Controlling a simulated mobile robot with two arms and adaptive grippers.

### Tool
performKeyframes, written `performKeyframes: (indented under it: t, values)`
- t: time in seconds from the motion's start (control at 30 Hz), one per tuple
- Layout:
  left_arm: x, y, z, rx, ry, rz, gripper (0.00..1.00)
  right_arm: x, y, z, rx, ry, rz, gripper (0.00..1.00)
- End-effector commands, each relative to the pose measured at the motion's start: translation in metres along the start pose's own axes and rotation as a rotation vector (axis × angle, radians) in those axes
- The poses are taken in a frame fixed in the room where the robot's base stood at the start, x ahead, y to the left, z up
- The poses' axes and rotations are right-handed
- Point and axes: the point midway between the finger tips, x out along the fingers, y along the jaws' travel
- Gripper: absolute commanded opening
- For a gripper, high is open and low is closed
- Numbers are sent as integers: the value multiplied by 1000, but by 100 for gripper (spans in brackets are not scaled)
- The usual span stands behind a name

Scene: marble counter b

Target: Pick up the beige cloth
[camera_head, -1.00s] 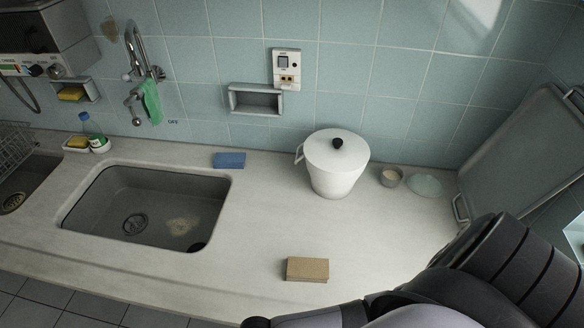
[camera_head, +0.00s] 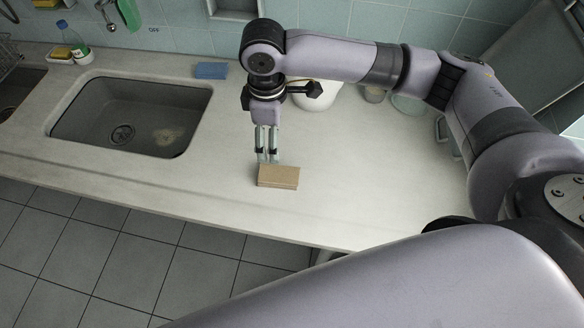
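The beige cloth (camera_head: 278,177) is a folded, block-shaped bundle lying flat on the counter near its front edge, right of the sink. My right gripper (camera_head: 268,159) points down at the cloth's back left edge. Its two fingertips look close together in this view. I cannot tell whether they touch the cloth or hover just above or behind it, nor how wide they are apart. The cloth lies flat and shows no lift. My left gripper is not in view.
The sink (camera_head: 130,115) lies to the left, with a blue sponge (camera_head: 211,70) behind its right corner. A white pot (camera_head: 315,95) stands behind my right arm, partly hidden. A small cup (camera_head: 374,93) is beyond the arm. The counter right of the cloth is clear.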

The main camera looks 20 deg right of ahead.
Motion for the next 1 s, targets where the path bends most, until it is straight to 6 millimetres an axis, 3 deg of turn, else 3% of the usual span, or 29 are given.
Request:
performKeyframes:
  t: [0.5, 0.83, 1.0]
  values:
    - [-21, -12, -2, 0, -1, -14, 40, 100, 0, 1, 1, -3, -1, 73]
    - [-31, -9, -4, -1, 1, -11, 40, 127, 2, 2, 1, -4, 0, 73]
    - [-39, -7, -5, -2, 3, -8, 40, 155, 3, 2, 1, -3, -1, 73]
